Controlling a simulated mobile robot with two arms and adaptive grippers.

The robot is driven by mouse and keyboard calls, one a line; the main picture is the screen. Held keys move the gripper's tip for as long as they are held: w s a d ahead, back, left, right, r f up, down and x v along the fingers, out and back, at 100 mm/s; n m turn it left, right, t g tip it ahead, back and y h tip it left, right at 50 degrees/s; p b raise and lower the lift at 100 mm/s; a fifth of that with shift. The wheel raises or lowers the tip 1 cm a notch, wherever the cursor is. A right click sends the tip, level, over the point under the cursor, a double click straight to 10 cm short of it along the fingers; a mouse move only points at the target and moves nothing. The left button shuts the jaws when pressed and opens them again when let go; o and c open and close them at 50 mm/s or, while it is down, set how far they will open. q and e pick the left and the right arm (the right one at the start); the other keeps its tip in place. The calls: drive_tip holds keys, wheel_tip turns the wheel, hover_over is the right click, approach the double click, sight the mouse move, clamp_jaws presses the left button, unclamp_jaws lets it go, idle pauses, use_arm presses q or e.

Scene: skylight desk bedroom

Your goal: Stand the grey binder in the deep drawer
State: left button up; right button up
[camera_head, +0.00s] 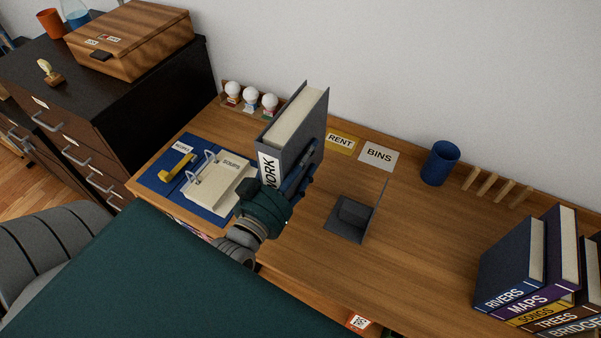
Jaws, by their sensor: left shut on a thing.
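The grey binder (302,140), with a white spine label reading WORK, is upright above the desk, in front of the wall. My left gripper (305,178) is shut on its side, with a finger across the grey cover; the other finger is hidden. I cannot tell whether the binder's bottom touches the desk. A dark cabinet at the left has drawer fronts (62,148) with handles and labels, which look shut. I cannot tell which drawer is the deep one. My right gripper is not in view.
A grey bookend (345,230), blue cup (440,163), wooden rack (497,187) and standing books (512,262) are to the right. The desk's (415,240) right middle is clear.

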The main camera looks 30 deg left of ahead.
use_arm(q)
drive_tip(key=shift+w+f, duration=0.1)
drive_tip(key=shift+f, duration=2.55)
drive_tip(key=shift+f, duration=0.15)
drive_tip(key=o, duration=2)
drive_tip(key=shift+f, duration=0.15)
